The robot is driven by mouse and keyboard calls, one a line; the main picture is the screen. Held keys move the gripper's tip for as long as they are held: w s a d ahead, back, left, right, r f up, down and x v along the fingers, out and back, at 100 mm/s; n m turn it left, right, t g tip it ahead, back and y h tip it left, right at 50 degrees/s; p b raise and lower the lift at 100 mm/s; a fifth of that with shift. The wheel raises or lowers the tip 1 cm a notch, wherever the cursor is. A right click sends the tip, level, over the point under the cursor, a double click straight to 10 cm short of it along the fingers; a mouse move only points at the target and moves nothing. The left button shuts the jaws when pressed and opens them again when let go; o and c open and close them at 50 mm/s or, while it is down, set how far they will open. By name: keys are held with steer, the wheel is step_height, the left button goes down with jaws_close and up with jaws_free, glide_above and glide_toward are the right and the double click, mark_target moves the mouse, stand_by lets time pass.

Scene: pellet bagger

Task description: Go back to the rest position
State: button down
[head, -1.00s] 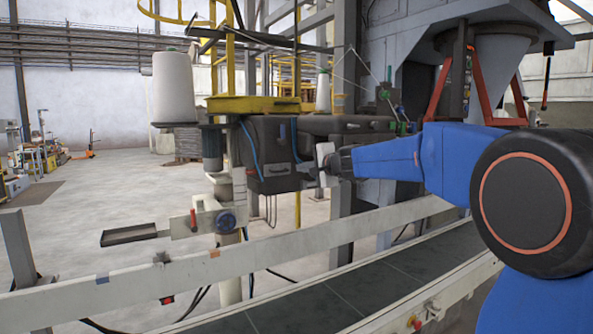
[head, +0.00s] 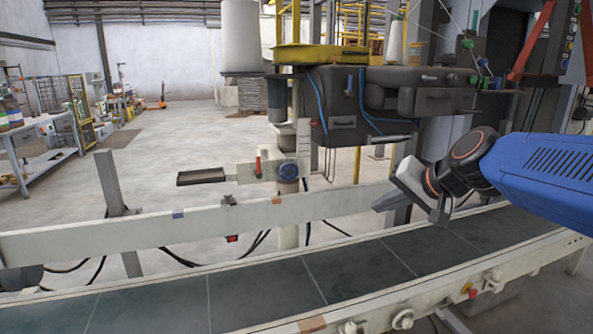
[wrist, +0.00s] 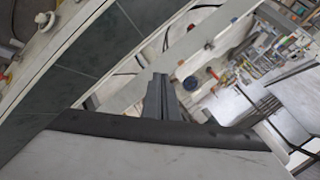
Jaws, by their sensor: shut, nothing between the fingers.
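My blue arm reaches in from the right in the head view. My gripper (head: 386,203) hangs over the far side of the conveyor, close to the far rail, with nothing held. In the wrist view its dark fingers (wrist: 162,95) lie together, shut and empty. The fingertips point left and slightly down in the head view. The gripper is apart from the dark sewing machine head (head: 340,106), which is above and to its left.
A white thread cone (head: 241,38) stands on the machine. A small black tray (head: 201,176) sticks out left. A workbench (head: 45,130) stands far left; the floor between is open.

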steer(key=s+d+f+n+g+h, duration=0.2)
steer(key=s+d+f, duration=0.2)
steer(key=s+f, duration=0.4)
steer(key=s+d+f+n+g+h, duration=0.1)
steer(key=s+d+f+n+h, duration=0.1)
steer(key=s+f, duration=0.7)
steer(key=s+d+h, duration=0.1)
steer(key=s+d, duration=0.1)
steer(key=s, duration=0.4)
steer(key=shift+s+d+n+g, duration=0.3)
steer(key=shift+s+n+g, duration=0.05)
steer(key=shift+n+g, duration=0.05)
